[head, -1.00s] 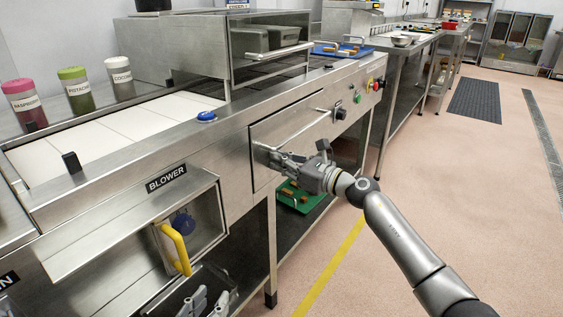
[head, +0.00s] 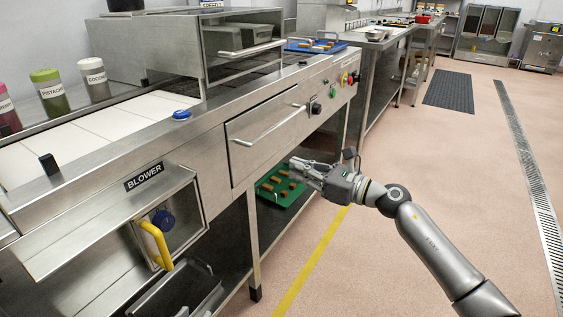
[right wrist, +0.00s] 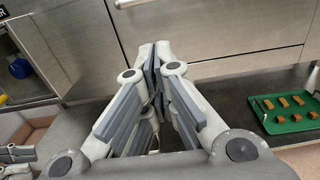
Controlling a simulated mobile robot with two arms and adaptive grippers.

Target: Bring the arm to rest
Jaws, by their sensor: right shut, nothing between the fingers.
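My right gripper (head: 296,166) is shut and empty. It hangs in front of the steel line, below and to the right of the long drawer handle (head: 270,127), apart from it. In the right wrist view its fingers (right wrist: 154,62) meet at the tips, with the steel front behind them. My right arm reaches in from the lower right. Grey finger parts, apparently my left gripper (right wrist: 14,156), show at the lower left edge of the right wrist view; their opening is unclear.
The drawer front (head: 262,140) looks closed. A green tray (head: 281,194) with several brown pieces lies on the lower shelf, also in the right wrist view (right wrist: 262,110). The blower hatch (head: 190,215) with its yellow handle (head: 157,243) is at left. Floor (head: 450,180) is free at right.

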